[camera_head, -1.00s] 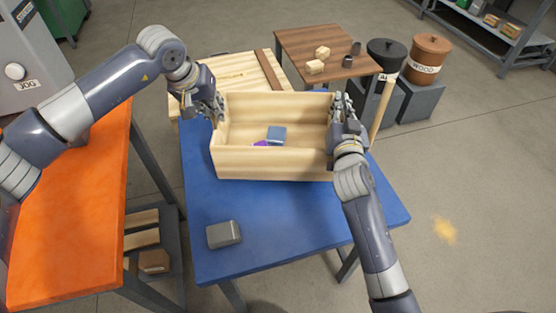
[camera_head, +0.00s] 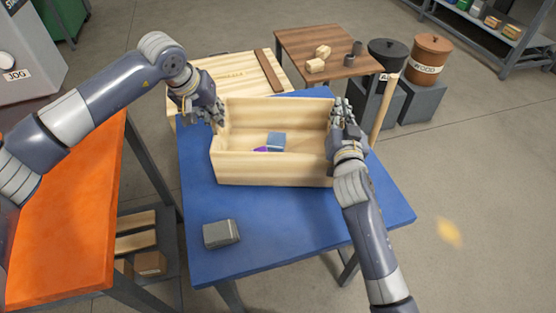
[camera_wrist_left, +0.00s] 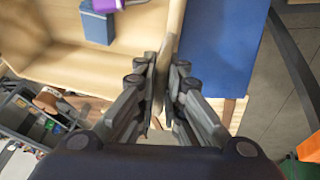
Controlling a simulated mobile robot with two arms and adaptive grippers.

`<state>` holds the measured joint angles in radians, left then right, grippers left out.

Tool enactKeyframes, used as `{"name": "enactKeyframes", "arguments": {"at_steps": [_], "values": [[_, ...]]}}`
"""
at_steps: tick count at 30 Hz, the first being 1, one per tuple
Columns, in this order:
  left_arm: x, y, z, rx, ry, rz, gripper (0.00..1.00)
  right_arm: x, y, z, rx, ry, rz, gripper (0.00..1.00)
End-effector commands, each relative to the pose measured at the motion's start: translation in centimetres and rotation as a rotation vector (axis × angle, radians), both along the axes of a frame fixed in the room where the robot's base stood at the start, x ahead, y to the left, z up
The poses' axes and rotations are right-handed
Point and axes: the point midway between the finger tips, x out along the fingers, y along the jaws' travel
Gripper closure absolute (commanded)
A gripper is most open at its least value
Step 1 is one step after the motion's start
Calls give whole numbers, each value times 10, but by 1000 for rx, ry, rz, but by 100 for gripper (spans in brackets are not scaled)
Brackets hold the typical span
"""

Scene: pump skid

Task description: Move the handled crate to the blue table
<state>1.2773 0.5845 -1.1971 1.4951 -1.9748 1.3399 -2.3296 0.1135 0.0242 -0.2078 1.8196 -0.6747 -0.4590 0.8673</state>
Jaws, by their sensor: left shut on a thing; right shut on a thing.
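The handled crate (camera_head: 272,170) is a pale wooden open box above the back half of the blue table (camera_head: 300,235). It looks level; I cannot tell whether its bottom touches the tabletop. A blue block (camera_head: 277,141) and a purple item (camera_head: 261,149) are inside. My left gripper (camera_head: 215,114) is shut on the crate's left end. In the left wrist view its fingers (camera_wrist_left: 166,75) pinch the crate's wall (camera_wrist_left: 165,40). My right gripper (camera_head: 341,116) is shut on the right end. The handles are hidden by the fingers.
A grey block (camera_head: 221,234) sits at the blue table's front left. An orange table (camera_head: 65,220) stands to the left. A wooden lid-like panel (camera_head: 215,75), a brown table (camera_head: 325,45) and bins (camera_head: 427,60) are behind. The blue table's front is mostly clear.

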Motion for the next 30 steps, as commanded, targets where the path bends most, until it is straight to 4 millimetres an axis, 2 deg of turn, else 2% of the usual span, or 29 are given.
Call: {"name": "enactKeyframes", "arguments": {"at_steps": [6, 7, 9, 11, 15, 25, 30], "values": [[1, 2, -11, 0, -2, 5, 100, 0, -2, -10, -1, -5, -3, 100], [1, 2, -10, 2, 1, 6, 85, 0, -2, -10, -2, 0, -4, 88], [0, 2, -10, 1, 1, 5, 71, 0, -2, -10, -2, 1, -4, 75], [0, 2, -10, 2, 1, 4, 69, 0, -2, -9, -1, 1, -3, 75], [0, 1, -9, 1, 0, 3, 40, 0, -1, -9, -1, -1, -2, 74], [0, 0, -8, 0, 0, 0, 40, 0, 0, -8, 0, -4, 0, 74], [-5, 5, 7, -1, -3, 2, 40, 0, 0, -7, 1, -4, 1, 74]]}}
